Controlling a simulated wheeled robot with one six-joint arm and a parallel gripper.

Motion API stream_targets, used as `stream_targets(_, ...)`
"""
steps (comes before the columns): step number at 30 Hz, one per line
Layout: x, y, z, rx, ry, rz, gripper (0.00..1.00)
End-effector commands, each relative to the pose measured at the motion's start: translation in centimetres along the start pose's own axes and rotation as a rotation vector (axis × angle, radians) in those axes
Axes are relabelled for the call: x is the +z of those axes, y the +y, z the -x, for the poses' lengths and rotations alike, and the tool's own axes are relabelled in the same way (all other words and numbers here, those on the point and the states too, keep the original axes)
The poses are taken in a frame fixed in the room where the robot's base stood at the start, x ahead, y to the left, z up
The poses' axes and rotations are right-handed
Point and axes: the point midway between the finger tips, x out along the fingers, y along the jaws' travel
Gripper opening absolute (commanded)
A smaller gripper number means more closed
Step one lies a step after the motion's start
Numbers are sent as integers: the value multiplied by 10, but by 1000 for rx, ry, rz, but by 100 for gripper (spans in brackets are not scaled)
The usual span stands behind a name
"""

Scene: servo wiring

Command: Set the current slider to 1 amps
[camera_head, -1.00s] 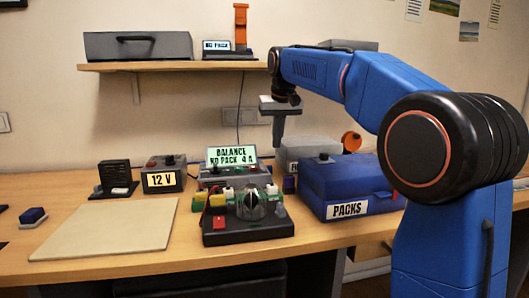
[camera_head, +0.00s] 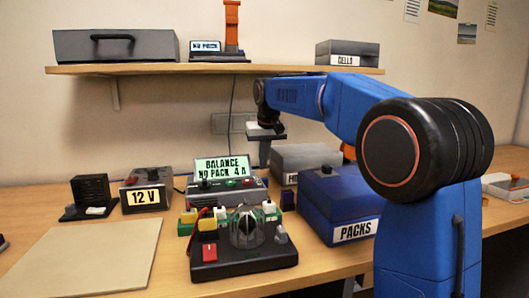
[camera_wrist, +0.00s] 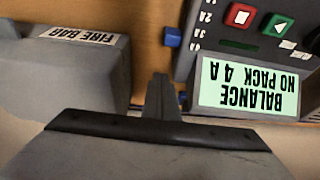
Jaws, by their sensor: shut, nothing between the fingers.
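The charger (camera_head: 225,190) stands on the bench, its lit screen (camera_head: 222,169) reading "BALANCE NO PACK 4 A". In the wrist view the screen (camera_wrist: 249,89) appears upside down. A blue slider knob (camera_wrist: 172,37) sits at the charger's side beside the printed amp scale (camera_wrist: 201,30), near its 3A and 4A marks. My gripper (camera_head: 264,160) is shut and empty, pointing down above the bench near the charger's back right. In the wrist view my gripper's fingers (camera_wrist: 162,90) show apart from the knob. A second small blue spot shows beside the fingers.
A grey box labelled "FIRE BAR" (camera_wrist: 62,75) lies across a gap from the charger. The blue PACKS box (camera_head: 335,207) stands right of it. A dark fixture with a clear dome (camera_head: 243,255) is in front. The shelf (camera_head: 220,70) runs above.

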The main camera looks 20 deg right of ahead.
Motion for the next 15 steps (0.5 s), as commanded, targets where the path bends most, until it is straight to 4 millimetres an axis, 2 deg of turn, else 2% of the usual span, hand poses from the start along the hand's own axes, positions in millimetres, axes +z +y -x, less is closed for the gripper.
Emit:
stream_targets(4, 1, 0, -27, 0, -3, 0, 0)
stream_targets(9, 22, 0, -16, 0, 1, 0, 0)
stream_targets(15, 35, 0, -11, 0, 1, 0, 0)
